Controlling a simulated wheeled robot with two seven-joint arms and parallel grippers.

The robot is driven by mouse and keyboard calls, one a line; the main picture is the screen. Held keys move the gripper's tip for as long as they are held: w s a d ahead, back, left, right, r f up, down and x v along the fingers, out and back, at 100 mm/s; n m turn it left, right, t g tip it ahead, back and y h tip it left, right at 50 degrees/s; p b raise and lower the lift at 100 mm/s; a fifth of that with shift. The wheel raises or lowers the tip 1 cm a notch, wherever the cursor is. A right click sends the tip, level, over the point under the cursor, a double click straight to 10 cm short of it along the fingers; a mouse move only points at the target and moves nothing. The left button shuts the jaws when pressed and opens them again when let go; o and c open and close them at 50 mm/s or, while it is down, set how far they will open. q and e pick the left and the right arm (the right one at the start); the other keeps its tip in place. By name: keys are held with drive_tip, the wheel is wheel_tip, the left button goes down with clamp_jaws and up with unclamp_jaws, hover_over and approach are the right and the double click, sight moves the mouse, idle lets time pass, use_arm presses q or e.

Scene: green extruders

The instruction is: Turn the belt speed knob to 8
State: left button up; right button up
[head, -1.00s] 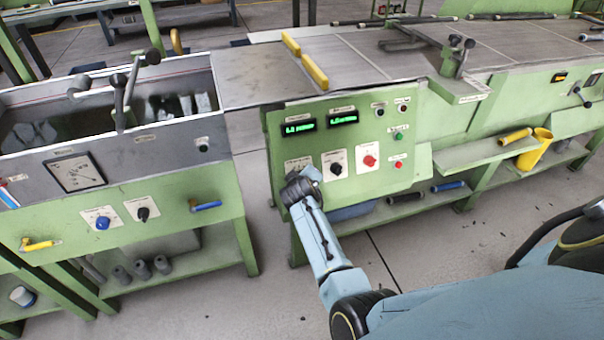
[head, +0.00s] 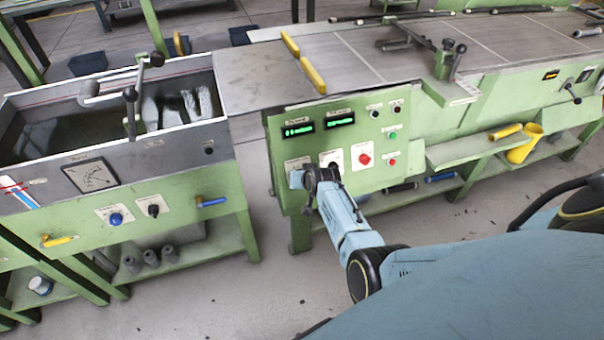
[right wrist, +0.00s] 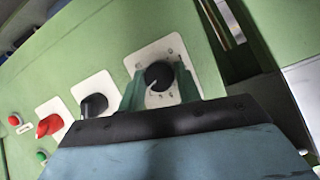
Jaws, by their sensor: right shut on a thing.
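The belt speed knob (right wrist: 158,75) is a small round black knob with a pale pointer line, on a white dial plate (right wrist: 173,46) at the end of the knob row. In the right wrist view my right gripper (right wrist: 160,86) has one finger on each side of it, shut on it. The pointer aims toward the lower left of that view; the dial numbers are too small to read. In the head view my right gripper (head: 298,179) hides the knob. Two green-lit displays (head: 298,130) sit above, their digits unclear. My left gripper is not in view.
A black knob (right wrist: 94,104) and a red knob (right wrist: 50,125) sit beside the gripped knob. Green and red buttons (head: 392,161) are at the panel's right. A tank (head: 105,95) stands left, across a floor gap; a shelf (head: 480,148) juts out right.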

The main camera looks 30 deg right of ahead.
drive_tip(key=shift+m+y, duration=0.5)
drive_tip(key=shift+m, duration=0.3)
drive_tip(key=o, duration=0.7)
drive_tip(key=p+v, duration=0.6)
drive_tip(key=v, duration=0.7)
drive_tip(key=shift+s, duration=0.3)
drive_tip(key=shift+d, duration=0.1)
